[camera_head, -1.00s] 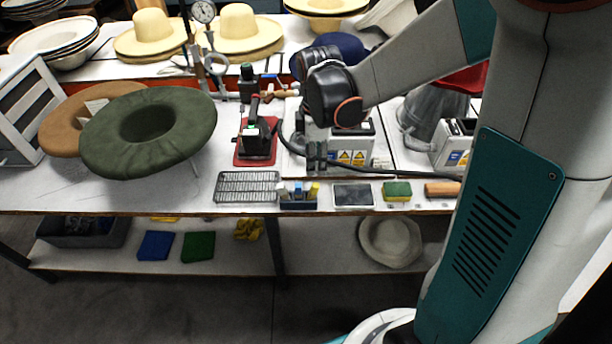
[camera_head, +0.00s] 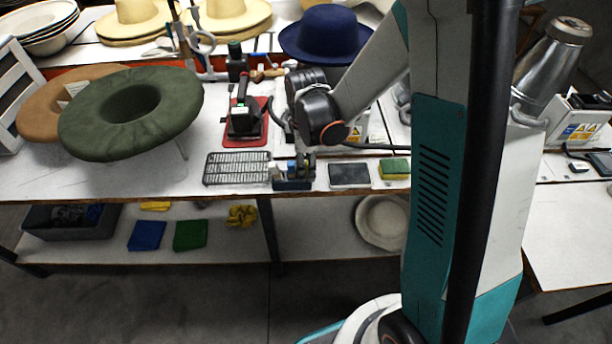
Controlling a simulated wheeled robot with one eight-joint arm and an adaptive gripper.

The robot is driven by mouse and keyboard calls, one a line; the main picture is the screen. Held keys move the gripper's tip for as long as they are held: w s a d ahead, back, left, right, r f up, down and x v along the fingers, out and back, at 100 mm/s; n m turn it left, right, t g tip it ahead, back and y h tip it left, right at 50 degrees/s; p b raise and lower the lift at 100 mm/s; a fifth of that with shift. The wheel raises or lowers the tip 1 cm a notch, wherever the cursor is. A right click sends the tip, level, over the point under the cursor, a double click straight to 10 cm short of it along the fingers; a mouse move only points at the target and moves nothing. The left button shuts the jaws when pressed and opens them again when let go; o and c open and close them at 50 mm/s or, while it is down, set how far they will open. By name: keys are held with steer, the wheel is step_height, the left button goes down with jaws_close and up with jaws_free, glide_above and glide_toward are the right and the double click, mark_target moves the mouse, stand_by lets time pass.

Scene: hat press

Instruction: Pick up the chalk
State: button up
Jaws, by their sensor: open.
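A small dark blue holder (camera_head: 294,184) stands near the front edge of the workbench. Several upright pieces show at its top, and the chalk is probably among them. They are small and partly covered, so I cannot tell which one is the chalk. My gripper (camera_head: 304,165) points down over the right part of the holder, with its dark fingertips at the level of the pieces. It is open, and I see nothing held in it. Whether the fingers touch or straddle a piece is too small to tell.
A wire rack (camera_head: 237,168) lies left of the holder, and a dark flat pad (camera_head: 349,175) and a green-yellow sponge (camera_head: 395,168) lie right. An iron (camera_head: 243,118) stands behind on a red mat. A green hat (camera_head: 130,112) takes up the bench's left.

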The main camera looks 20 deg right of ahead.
steer(key=shift+f, duration=0.4)
jaws_close()
steer(key=shift+r, duration=0.15)
step_height(320, 180, up, 20)
steer(key=p, duration=0.7)
